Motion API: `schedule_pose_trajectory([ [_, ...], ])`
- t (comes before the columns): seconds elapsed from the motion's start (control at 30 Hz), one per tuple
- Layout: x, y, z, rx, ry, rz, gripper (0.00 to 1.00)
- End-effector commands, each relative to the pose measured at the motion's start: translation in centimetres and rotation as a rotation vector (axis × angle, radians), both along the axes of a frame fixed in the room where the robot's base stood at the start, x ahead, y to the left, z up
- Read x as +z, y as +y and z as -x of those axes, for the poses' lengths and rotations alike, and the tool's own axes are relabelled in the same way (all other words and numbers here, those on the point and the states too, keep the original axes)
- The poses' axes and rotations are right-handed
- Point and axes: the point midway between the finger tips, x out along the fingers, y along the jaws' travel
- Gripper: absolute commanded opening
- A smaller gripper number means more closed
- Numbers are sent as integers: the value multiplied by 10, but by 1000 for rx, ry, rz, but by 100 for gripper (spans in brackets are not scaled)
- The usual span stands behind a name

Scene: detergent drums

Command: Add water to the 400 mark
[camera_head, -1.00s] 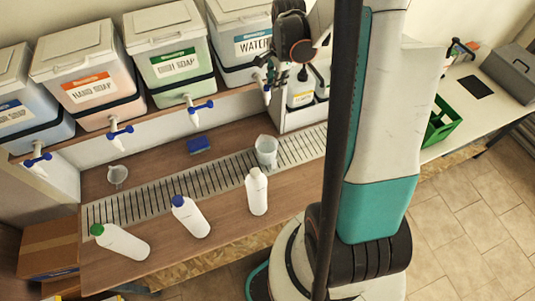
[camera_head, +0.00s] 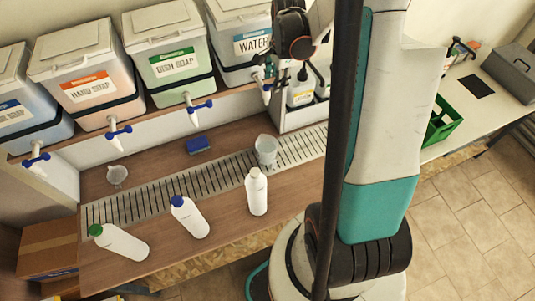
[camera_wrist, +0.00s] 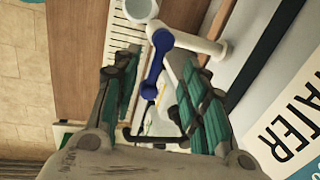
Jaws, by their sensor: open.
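The water drum (camera_head: 228,18) stands on the shelf, with its WATER label (camera_wrist: 291,128) at the right of the wrist view. Its white tap has a blue handle (camera_wrist: 154,68). My gripper (camera_wrist: 157,76) is open, with one finger on each side of the handle; I cannot tell whether either finger touches it. In the head view my gripper (camera_head: 292,72) is beside the tap (camera_head: 266,90). A clear measuring cup (camera_head: 266,150) stands on the drain grate below the tap. It also shows at the top of the wrist view (camera_wrist: 141,9). Its water level and marks are unreadable.
Dish soap (camera_head: 168,58) and hand soap (camera_head: 88,88) drums with blue-handled taps stand to the left.

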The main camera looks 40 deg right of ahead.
Motion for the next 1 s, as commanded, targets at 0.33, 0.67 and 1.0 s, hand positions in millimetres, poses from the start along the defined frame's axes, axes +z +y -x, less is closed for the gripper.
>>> schedule_pose_trajectory([
  [0.33, 0, 0, 0, 0, 0, 0, 57],
  [0.67, 8, 0, 1, 0, 0, 0, 57],
  [1.0, 27, 1, 4, 0, 0, 0, 57],
])
